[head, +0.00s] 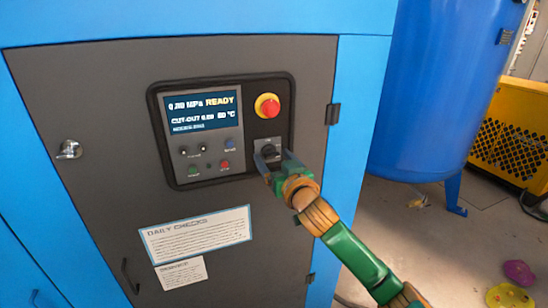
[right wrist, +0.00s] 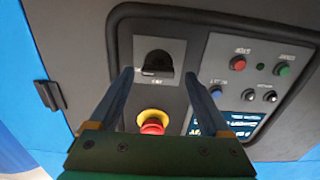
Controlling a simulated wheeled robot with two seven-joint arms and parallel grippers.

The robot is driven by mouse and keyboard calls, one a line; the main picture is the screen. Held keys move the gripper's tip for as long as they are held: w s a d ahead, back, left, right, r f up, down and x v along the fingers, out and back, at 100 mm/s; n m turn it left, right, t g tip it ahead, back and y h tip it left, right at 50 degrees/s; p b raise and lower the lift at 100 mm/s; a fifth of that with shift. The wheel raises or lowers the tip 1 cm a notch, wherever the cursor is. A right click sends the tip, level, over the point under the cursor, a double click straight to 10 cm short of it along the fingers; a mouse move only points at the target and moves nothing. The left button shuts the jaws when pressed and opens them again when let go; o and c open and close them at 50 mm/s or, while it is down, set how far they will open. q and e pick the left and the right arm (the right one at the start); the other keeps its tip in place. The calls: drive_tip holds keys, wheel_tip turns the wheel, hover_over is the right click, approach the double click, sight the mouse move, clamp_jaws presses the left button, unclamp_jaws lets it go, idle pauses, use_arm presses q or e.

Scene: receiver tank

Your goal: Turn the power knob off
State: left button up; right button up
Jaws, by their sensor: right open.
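The black power knob (head: 268,151) sits on a grey plate at the lower right of the control panel (head: 183,181), below the red emergency button. In the right wrist view, which is upside down, the knob (right wrist: 157,63) appears between the fingertips, its grip bar lying roughly across the picture. My right gripper (head: 268,163) is open and empty in front of the knob, one finger to each side. Both fingers look apart from the knob; I cannot tell if the tips reach its depth. In the head view the fingers partly cover the knob plate. My left gripper is not in view.
The red emergency button (head: 267,106) on its yellow collar is just above the knob. Small buttons and a lit display (head: 203,109) reading READY are to the left. A door hinge (head: 332,116) is at right. A blue tank (head: 437,90) stands beyond the cabinet.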

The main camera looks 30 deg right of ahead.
drive_tip(key=shift+d, duration=0.1)
drive_tip(key=shift+d, duration=0.1)
drive_tip(key=c, duration=0.3)
clamp_jaws()
